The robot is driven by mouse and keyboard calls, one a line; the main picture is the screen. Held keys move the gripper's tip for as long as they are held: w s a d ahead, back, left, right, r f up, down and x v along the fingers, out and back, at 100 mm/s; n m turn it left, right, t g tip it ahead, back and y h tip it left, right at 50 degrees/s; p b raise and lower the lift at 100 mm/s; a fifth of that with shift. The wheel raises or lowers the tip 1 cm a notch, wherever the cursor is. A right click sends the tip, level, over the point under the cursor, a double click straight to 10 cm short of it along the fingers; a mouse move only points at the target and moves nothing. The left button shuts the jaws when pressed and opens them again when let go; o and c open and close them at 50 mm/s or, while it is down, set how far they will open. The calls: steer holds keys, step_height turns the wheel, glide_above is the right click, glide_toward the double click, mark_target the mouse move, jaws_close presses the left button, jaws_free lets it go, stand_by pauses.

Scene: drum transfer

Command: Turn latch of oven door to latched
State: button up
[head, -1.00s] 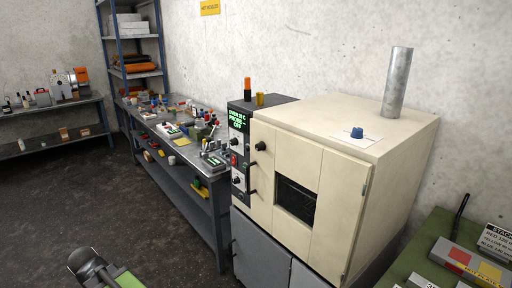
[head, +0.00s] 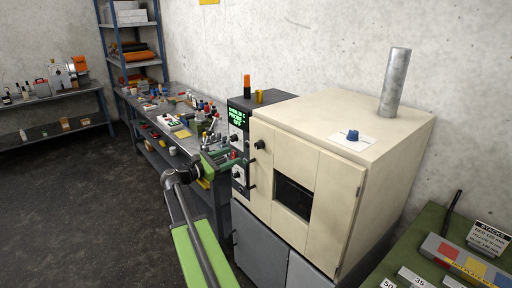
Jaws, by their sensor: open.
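The cream oven (head: 385,130) stands against the wall on a grey cabinet. Its front door (head: 335,215), with a dark window (head: 293,198), looks shut. A round black knob (head: 260,145) sits at the upper left of the oven front, and a small dark handle (head: 251,187) is lower, beside the control panel. I cannot tell which is the latch, nor its position.
The control panel (head: 237,125) has a lit green display and an orange lamp on top. A cluttered bench (head: 215,190) runs left of the oven. A green table (head: 425,255) with labelled blocks is at the lower right. The floor at left is clear.

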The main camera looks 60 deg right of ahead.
mark_target(257, 146)
steer(key=x, duration=1.3)
steer(key=shift+s+d, duration=0.1)
jaws_close()
